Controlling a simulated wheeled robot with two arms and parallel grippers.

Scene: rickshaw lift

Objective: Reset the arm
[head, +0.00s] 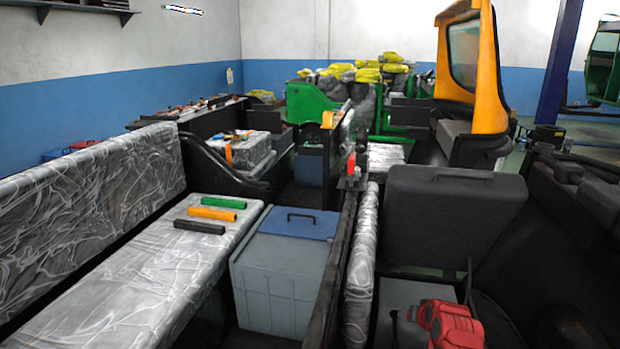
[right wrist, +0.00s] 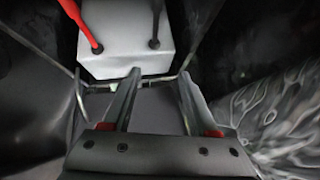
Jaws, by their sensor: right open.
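My right gripper (right wrist: 159,76) shows in the right wrist view. Its two grey fingers are spread apart with nothing between them. The fingers look apart from both cables. Neither gripper can be made out in the head view, and my left gripper is not in view.
A red object (head: 452,326), unclear, is at the lower right. A plastic-wrapped bench (head: 150,265) holds green (head: 223,202), orange (head: 211,214) and black (head: 200,227) bars. A grey-blue box (head: 275,280) stands beside it. A dark frame bar (head: 340,255) divides the middle.

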